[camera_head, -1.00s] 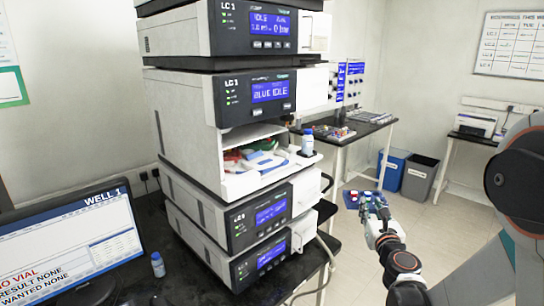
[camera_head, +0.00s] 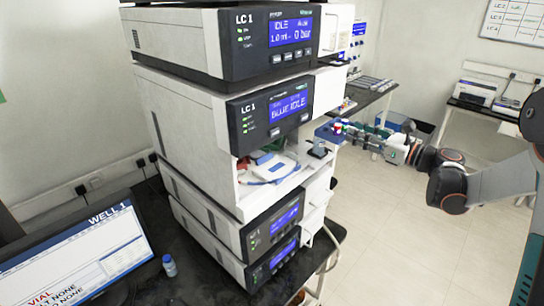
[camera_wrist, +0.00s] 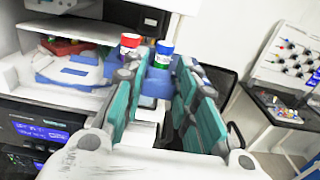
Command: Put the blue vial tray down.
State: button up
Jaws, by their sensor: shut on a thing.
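The blue vial tray (camera_head: 325,133) is in my gripper (camera_head: 352,137), held in the air at the right of the instrument stack, level with the open compartment (camera_head: 262,196). It carries vials with red and blue caps. In the wrist view the tray (camera_wrist: 155,87) sits between the teal fingers of my gripper (camera_wrist: 158,78), which are shut on it. A red-capped vial (camera_wrist: 130,45) and a blue-capped vial (camera_wrist: 162,55) stand upright there. The compartment in front holds red, green, blue and white items. The tray's underside is hidden.
A small dark piece (camera_head: 319,150) is at the shelf's right end. A monitor (camera_head: 85,255) and a capped vial (camera_head: 169,266) are on the black bench at lower left. A side table (camera_head: 372,98) stands behind. The floor at right is clear.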

jog(key=s+a, duration=0.4)
jog(key=a, duration=0.5)
jog(key=s+a, duration=0.4)
jog(key=a, duration=0.5)
jog(key=f+b, duration=0.1)
jog(key=f, duration=0.2)
jog(key=f+b, duration=0.1)
jog(key=f, duration=0.2)
jog(key=shift+w+a+f, duration=0.15)
jog(key=shift+w+f, duration=0.05)
jog(key=shift+f, duration=0.2)
jog(key=shift+a+f, duration=0.1)
jog(key=shift+f+b, duration=0.35)
jog(key=shift+b, duration=0.2)
jog(key=shift+f, duration=0.25)
jog(key=o, duration=1.1)
